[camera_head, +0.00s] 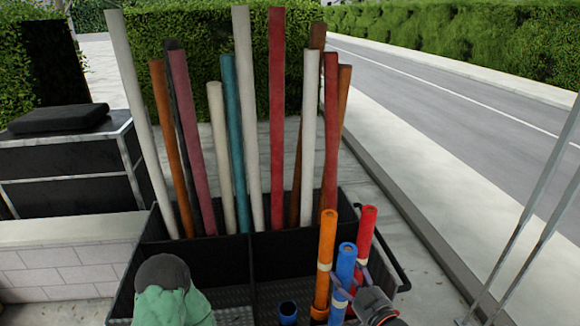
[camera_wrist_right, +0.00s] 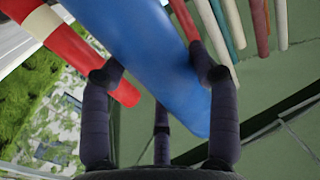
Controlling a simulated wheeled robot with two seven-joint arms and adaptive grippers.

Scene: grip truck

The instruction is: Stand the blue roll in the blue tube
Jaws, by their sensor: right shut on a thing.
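The blue roll (camera_head: 345,268) stands nearly upright at the front right of the cart, with a pale band partway down. My right gripper (camera_head: 354,284) is shut on it; its lower end is cut off by the picture's edge. In the right wrist view the blue roll (camera_wrist_right: 150,60) runs slantwise between the fingers of my right gripper (camera_wrist_right: 158,75). The blue tube (camera_head: 288,312) is a short open blue cylinder at the bottom edge, left of the roll and apart from it in the picture. My left gripper is not in view.
An orange roll (camera_head: 326,250) stands between the blue tube and the blue roll. A red roll (camera_head: 365,235) stands just behind the blue roll. Several long poles (camera_head: 277,120) stand in the black cart's (camera_head: 190,258) rear compartments. A green bundle (camera_head: 172,306) is at the front left.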

